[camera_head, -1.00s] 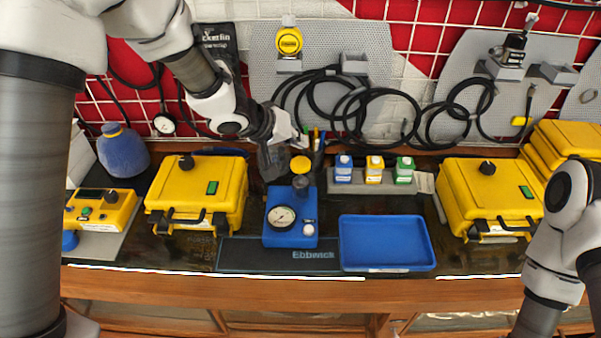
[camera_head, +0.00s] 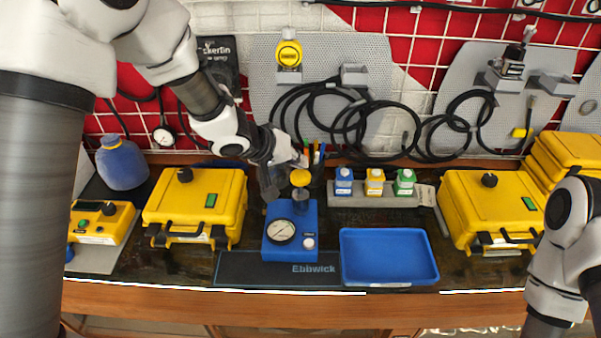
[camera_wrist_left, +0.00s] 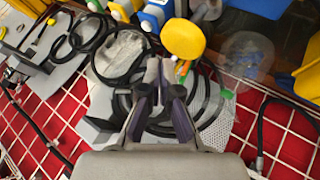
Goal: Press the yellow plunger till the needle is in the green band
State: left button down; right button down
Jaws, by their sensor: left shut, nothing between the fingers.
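The blue regulator block (camera_head: 290,250) stands on the dark bench mat, with a round white dial gauge (camera_head: 281,230) on its front. The needle and any green band are too small to read. The yellow plunger (camera_head: 300,177) rises from the back of the block on a dark stem. Its round yellow cap also shows in the left wrist view (camera_wrist_left: 183,38). My left gripper (camera_head: 269,190) is shut and empty, just left of the plunger cap in the head view. Its fingers also show in the left wrist view (camera_wrist_left: 160,88), apart from the cap in the picture. My right gripper is out of view.
An empty blue tray (camera_head: 388,280) lies right of the block. Small bottles in a grey rack (camera_head: 373,200) stand behind it. Yellow cases stand left (camera_head: 160,215) and right (camera_head: 455,215). A pen holder (camera_head: 315,170) is close behind the plunger.

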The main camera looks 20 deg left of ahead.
aim_at(298, 174)
pick_arm(q)
jog(key=shift+f, duration=0.15)
dwell(0.5)
jog(key=shift+f, duration=0.3)
jog(key=shift+s+f+b, duration=0.1)
jog(key=shift+f+b, duration=0.6)
jog(key=shift+f, duration=0.9)
dwell(1.2)
jog(key=shift+r, duration=0.15)
jog(key=shift+r+p, duration=1.9)
jog(key=shift+p, duration=0.8)
notch_tip(298, 174, up, 5)
jog(key=p, duration=0.6)
jog(key=shift+r, duration=0.1)
dwell(0.5)
